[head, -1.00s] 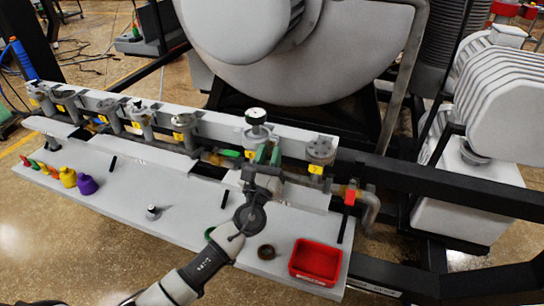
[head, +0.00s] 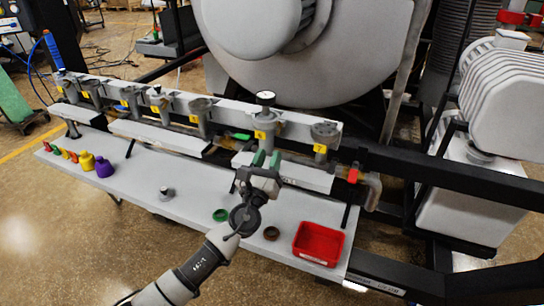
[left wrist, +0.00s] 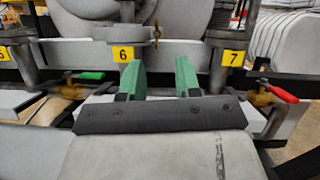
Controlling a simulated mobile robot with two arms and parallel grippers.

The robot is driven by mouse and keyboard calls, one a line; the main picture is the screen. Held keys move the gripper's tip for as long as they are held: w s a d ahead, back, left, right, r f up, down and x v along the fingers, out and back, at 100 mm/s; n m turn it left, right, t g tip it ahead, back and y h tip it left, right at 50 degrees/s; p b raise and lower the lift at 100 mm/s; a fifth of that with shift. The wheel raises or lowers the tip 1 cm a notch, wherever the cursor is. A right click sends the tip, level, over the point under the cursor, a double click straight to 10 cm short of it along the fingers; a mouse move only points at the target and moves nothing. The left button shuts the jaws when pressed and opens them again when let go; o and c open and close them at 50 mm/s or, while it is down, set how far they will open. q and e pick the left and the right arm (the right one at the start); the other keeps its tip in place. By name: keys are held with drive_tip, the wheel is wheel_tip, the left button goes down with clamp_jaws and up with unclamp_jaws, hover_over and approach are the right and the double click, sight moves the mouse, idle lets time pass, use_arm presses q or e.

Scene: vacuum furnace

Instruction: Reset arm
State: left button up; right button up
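My left arm reaches up from the bottom of the head view. Its left gripper (head: 266,160) hangs above the light shelf (head: 135,184), in front of the fitting marked 6 (head: 260,135). In the left wrist view the two green fingers (left wrist: 160,80) stand apart with nothing between them. The flange and clamp above the number 6 plate (left wrist: 123,54) show beyond the fingers, apart from them. My right gripper is not in either view.
A red bin (head: 318,244), a green ring (head: 220,215), a brown ring (head: 271,233) and a small metal part (head: 166,193) lie on the shelf. Coloured pieces, including a purple one (head: 104,167), stand at its left. A red-handled valve (left wrist: 280,94) is right of the fingers.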

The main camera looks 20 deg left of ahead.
use_arm(q)
drive_tip(key=s+a+f+n+g+y, duration=0.3)
drive_tip(key=s+f+n+g, duration=0.25)
drive_tip(key=s+n, duration=0.5)
drive_tip(key=s+a+f+n+g+y, duration=0.2)
drive_tip(key=s+f+n+g+y, duration=0.4)
drive_tip(key=n, duration=0.7)
drive_tip(key=s+d+f+n+g+h, duration=0.3)
drive_tip(key=s+n+g+h, duration=0.15)
drive_tip(key=s, duration=0.55)
drive_tip(key=s+d+f+n+g+h, duration=0.3)
drive_tip(key=s+n+h, duration=0.2)
drive_tip(key=s, duration=0.5)
wheel_tip(320, 180, down, 22)
drive_tip(key=g+p, duration=0.1)
drive_tip(key=p, duration=0.2)
drive_tip(key=s+a+f+g+p, duration=0.1)
drive_tip(key=s+a+f, duration=0.2)
drive_tip(key=s+f, duration=1.2)
drive_tip(key=shift+s+f+m+p, duration=0.2)
drive_tip(key=shift+s+m+p, duration=0.2)
drive_tip(key=shift+s, duration=0.4)
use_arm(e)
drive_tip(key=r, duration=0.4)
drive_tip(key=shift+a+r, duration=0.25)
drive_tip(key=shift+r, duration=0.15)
